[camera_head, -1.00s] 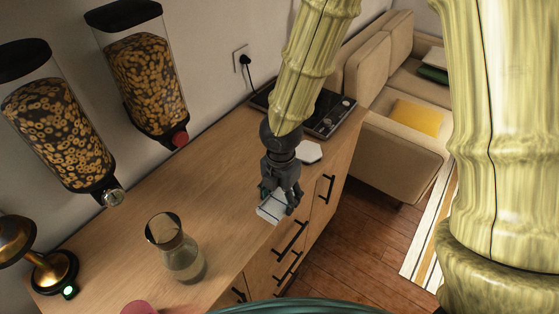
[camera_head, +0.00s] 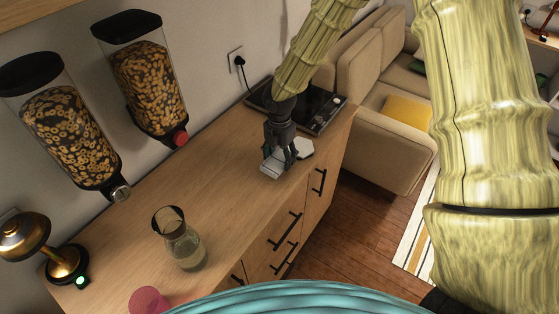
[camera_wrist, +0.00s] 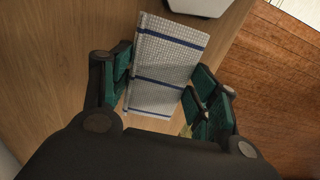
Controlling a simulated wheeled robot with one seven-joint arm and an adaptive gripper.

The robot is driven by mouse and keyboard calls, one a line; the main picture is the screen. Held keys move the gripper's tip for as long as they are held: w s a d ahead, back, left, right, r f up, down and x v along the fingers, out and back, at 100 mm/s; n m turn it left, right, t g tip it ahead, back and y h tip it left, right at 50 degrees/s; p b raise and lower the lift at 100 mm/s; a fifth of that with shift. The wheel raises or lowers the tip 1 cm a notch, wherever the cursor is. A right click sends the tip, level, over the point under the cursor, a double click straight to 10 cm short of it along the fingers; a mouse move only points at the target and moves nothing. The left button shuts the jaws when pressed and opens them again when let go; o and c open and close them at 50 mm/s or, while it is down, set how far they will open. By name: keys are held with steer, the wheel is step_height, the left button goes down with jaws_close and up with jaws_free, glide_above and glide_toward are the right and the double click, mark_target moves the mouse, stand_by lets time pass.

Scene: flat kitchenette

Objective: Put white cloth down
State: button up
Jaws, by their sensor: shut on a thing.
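The white cloth (camera_wrist: 165,65) with dark blue stripes is between the fingers of my gripper (camera_wrist: 163,98) in the wrist view. My gripper is shut on it. In the head view my gripper (camera_head: 276,163) is low over the far right part of the wooden counter, with the cloth (camera_head: 270,171) just below its fingertips. Whether the cloth touches the counter I cannot tell. The part of the cloth nearest my palm is hidden by the gripper.
A white hexagonal piece (camera_head: 302,148) lies just beyond my gripper, before a dark cooktop (camera_head: 310,108). A glass carafe (camera_head: 184,245), a pink cup (camera_head: 148,300) and a brass lamp (camera_head: 60,262) stand nearer on the counter (camera_head: 215,190). The counter between carafe and gripper is clear.

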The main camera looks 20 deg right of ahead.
mark_target(280, 158)
step_height(280, 158, down, 2)
steer(key=shift+s+f+p, duration=0.1)
steer(key=shift+s+p, duration=0.05)
steer(key=shift+p, duration=0.45)
steer(key=shift+f, duration=0.45)
steer(key=o, duration=1.3)
steer(key=shift+f, duration=0.1)
steer(key=shift+c, duration=0.2)
steer(key=shift+r+b, duration=1.6)
steer(key=shift+r, duration=4.6)
